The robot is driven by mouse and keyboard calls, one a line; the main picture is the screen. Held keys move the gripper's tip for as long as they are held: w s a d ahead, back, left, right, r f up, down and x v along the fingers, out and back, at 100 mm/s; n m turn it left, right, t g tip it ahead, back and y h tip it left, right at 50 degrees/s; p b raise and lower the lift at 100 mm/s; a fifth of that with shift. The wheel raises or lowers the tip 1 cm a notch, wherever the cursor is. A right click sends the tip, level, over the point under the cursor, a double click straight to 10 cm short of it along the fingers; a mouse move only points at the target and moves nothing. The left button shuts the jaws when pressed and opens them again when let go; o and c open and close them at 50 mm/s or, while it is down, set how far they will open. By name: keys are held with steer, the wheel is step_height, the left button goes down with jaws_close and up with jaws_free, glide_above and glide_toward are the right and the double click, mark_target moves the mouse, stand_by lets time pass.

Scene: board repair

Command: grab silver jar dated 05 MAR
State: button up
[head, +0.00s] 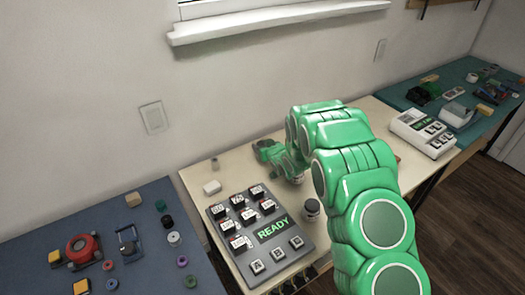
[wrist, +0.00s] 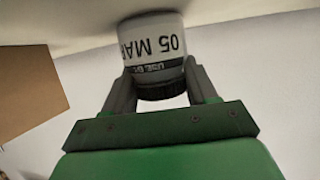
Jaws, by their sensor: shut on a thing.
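A light grey-white jar (wrist: 152,38) with a dark ribbed lid (wrist: 162,92) fills the upper middle of the wrist view. Its label reads "05 MAR" upside down, with a dark "USE B…" band by the lid. My gripper (wrist: 160,82) has a finger on each side of the jar near the lid and is shut on it. In the head view my green gripper is over the back of the pale table, partly hidden by my arm. The held jar is hard to make out there.
Another jar with a dark lid (head: 312,207) stands beside the grey READY panel (head: 262,215). A white block (head: 212,187) and a small grey item (head: 214,163) are at the back left. Blue (head: 150,260) and teal (head: 465,75) tables flank this one.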

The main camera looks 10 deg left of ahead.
steer(key=shift+r, duration=0.4)
step_height(320, 180, up, 2)
steer(key=shift+r, duration=0.1)
steer(key=s+d+r, duration=0.2)
steer(key=s+r, duration=0.3)
steer(key=s, duration=0.1)
steer(key=s+d+r, duration=0.3)
steer(key=s+r, duration=0.2)
steer(key=s, duration=0.2)
steer(key=shift+d, duration=0.25)
